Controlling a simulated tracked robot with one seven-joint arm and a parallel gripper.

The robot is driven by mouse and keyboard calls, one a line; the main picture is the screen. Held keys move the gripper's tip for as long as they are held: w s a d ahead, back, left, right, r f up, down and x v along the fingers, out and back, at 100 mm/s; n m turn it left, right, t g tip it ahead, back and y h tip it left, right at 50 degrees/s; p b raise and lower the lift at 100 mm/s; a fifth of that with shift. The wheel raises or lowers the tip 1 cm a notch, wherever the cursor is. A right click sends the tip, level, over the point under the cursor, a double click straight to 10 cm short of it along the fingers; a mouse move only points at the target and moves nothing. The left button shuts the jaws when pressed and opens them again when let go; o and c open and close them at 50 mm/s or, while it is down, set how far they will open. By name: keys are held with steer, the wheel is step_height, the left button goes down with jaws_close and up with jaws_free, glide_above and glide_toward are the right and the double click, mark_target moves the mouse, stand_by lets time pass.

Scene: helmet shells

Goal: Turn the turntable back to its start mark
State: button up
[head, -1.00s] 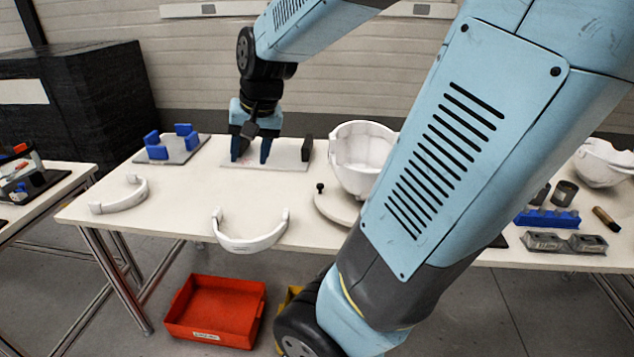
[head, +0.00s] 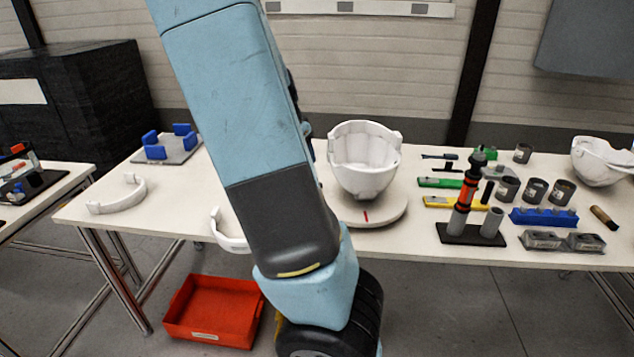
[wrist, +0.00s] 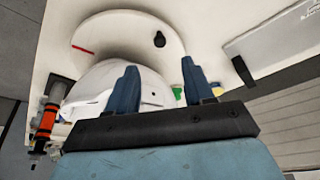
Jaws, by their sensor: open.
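The turntable (head: 388,214) is a white round disc on the table, with a white helmet shell (head: 362,170) standing on it. A red mark (head: 366,216) shows at the disc's front. In the wrist view the disc (wrist: 120,35) shows the red mark (wrist: 82,49) at left and a black knob (wrist: 159,40) towards the right. My gripper (wrist: 160,66) is open, with nothing between its blue fingers. In the wrist view its fingers overlap the helmet shell (wrist: 92,86), and the knob appears beyond the fingertips. In the head view my arm hides the gripper and knob.
Tools, cups and a black stand with an orange-and-grey tool (head: 464,208) crowd the table right of the turntable. A white curved band (head: 120,196) lies at left, another (head: 226,236) is partly behind my arm. A red bin (head: 214,309) is on the floor.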

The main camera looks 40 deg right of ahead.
steer(key=shift+d+r+x, duration=0.1)
steer(key=shift+d+x, duration=0.1)
steer(key=shift+x, duration=2.1)
steer(key=shift+d+r+x, duration=0.1)
steer(key=shift+d+x, duration=0.1)
steer(key=shift+x, duration=2.15)
steer(key=shift+d+r+x, duration=0.1)
steer(key=shift+d+x, duration=0.1)
steer(key=shift+x, duration=2.1)
steer(key=shift+c, duration=0.2)
jaws_close()
